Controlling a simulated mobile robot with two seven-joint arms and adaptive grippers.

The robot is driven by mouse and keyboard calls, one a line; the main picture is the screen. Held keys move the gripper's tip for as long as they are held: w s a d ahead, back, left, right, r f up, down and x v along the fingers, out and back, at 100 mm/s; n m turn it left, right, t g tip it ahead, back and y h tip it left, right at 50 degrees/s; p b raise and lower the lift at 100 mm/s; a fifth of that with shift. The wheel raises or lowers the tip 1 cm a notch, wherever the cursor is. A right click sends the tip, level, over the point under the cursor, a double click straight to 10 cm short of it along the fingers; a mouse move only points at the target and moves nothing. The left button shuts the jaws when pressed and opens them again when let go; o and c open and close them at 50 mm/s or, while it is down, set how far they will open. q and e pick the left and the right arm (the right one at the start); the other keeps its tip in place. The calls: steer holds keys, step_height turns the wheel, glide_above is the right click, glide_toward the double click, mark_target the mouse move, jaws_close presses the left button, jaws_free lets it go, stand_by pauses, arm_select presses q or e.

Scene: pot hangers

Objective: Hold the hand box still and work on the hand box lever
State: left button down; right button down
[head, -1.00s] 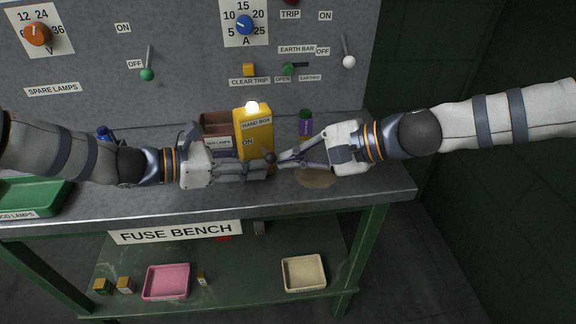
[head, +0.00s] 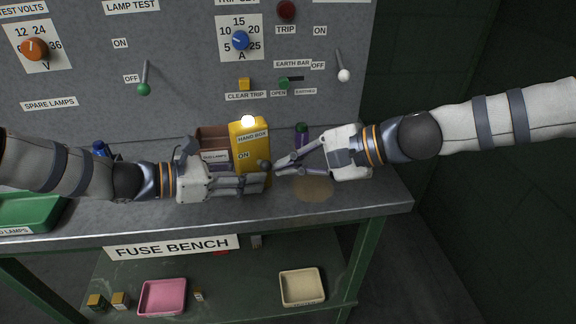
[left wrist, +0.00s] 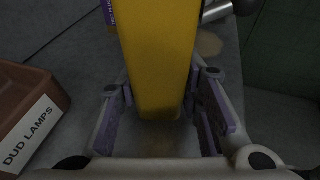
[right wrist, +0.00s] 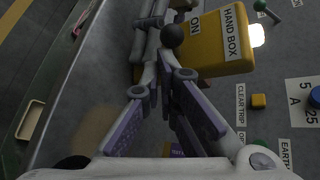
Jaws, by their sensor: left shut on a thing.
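The yellow hand box (head: 250,135) stands upright on the bench, with a glowing white lamp (head: 248,121) on top and an "ON" label on its front. My left gripper (head: 262,183) is shut on the lower part of the box; the left wrist view shows the box (left wrist: 158,60) between its purple pads. The lever's dark ball knob (head: 264,165) sticks out in front of the box; the right wrist view shows the knob (right wrist: 172,36) just beyond the fingertips. My right gripper (head: 279,166) is open and empty, just right of the knob. The lever's shaft is mostly hidden.
A brown dud lamps bin (head: 213,134) stands left of the box. A dark bottle with a purple label (head: 302,135) stands behind my right gripper. A green tray (head: 40,213) is at the bench's left. The panel rises behind; the bench's right front is clear.

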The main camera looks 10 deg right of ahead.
arm_select(q)
steer(key=shift+f, duration=0.15)
arm_select(e)
steer(key=w+d+r, duration=0.1)
steer(key=d+r, duration=0.5)
steer(key=r, duration=0.1)
steer(key=shift+w+d, duration=0.2)
steer(key=shift+w, duration=0.15)
arm_select(q)
steer(key=c, duration=1.1)
jaws_free()
steer(key=shift+o, duration=0.2)
